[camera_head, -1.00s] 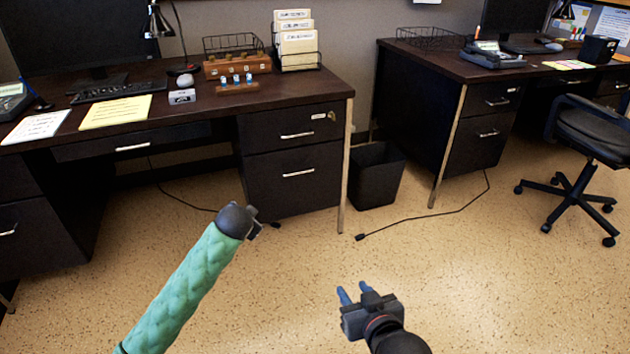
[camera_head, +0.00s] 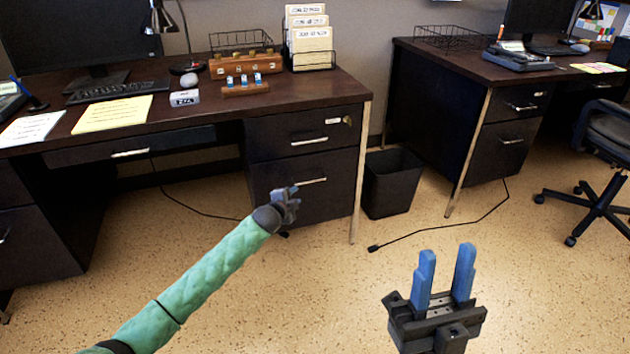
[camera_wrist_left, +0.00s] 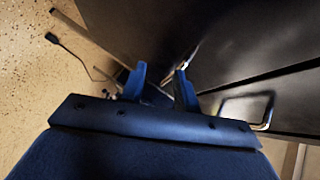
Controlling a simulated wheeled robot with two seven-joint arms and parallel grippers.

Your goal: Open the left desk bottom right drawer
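The left desk's bottom right drawer (camera_head: 325,200) is a dark front below a second drawer, and it looks closed and flush. Its silver handle (camera_head: 312,181) lies across the upper part of the front. My left gripper (camera_head: 284,191) is in front of this drawer, just left of and below the handle, and hides part of the front. In the left wrist view, the blue fingers of my left gripper (camera_wrist_left: 160,78) are apart with nothing between them. A metal handle (camera_wrist_left: 248,108) shows to their right on a dark face. My right gripper (camera_head: 446,262) is open and empty over the floor.
The upper right drawer (camera_head: 270,135) of the left desk (camera_head: 345,90) is closed. A light metal leg (camera_head: 361,175) stands right of the drawers. A black bin (camera_head: 392,182) is beyond it.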

